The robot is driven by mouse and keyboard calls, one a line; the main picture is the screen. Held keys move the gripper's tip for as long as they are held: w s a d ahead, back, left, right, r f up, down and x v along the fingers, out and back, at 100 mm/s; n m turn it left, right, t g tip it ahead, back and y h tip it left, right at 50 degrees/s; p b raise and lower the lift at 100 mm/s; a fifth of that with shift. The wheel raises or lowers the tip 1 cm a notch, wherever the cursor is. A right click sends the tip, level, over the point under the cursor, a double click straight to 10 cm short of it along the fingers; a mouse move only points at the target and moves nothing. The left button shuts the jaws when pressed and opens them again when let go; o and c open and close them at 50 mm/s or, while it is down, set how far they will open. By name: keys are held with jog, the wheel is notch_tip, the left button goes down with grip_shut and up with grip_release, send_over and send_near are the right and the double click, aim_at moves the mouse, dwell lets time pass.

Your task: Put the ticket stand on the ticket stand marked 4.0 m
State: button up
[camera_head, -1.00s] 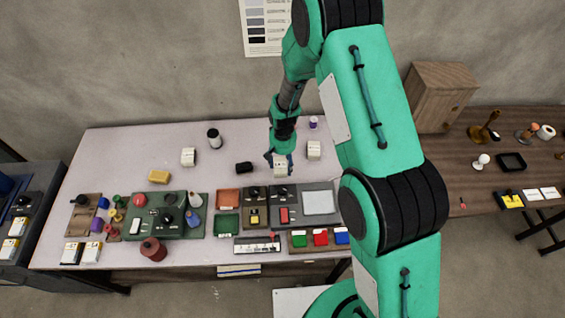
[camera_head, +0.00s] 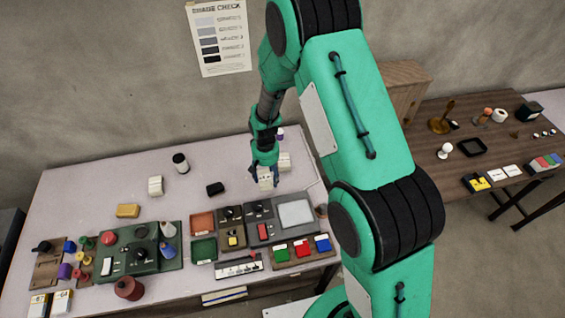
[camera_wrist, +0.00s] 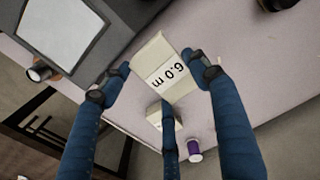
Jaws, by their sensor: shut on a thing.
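My gripper (camera_head: 264,170) is shut on a cream ticket stand (camera_head: 265,182) over the table, just behind the grey panel. In the wrist view, the fingers (camera_wrist: 160,78) are around this stand (camera_wrist: 150,52), and its label reads 6.0 m. A second cream stand (camera_head: 285,161) is just behind and to the right of my gripper; in the wrist view it shows below the held one (camera_wrist: 181,124), partly hidden by a finger. A third cream stand (camera_head: 155,186) is to the left on the table. I cannot read a 4.0 m mark on either.
A purple spool (camera_wrist: 194,150) is near the second stand. A black block (camera_head: 215,188) is left of my gripper. The grey panel (camera_head: 262,212) with a pale pad (camera_head: 296,213) lies in front. A black-and-white bottle (camera_head: 180,163) stands at the back.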

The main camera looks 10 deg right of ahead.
jog(key=s+d+r+b, duration=0.2)
jog(key=s+d+b, duration=0.1)
jog(key=d, duration=0.7)
jog(key=shift+s+d+r, duration=0.15)
jog(key=shift+s+d, duration=0.2)
jog(key=shift+d, duration=0.05)
jog(key=b, duration=0.2)
send_over(286, 159)
jog(key=shift+f, duration=0.75)
jog(key=shift+f, duration=0.1)
jog(key=shift+f+b, duration=0.3)
jog(key=shift+f, duration=1.35)
jog(key=shift+f, duration=0.2)
jog(key=o, duration=1)
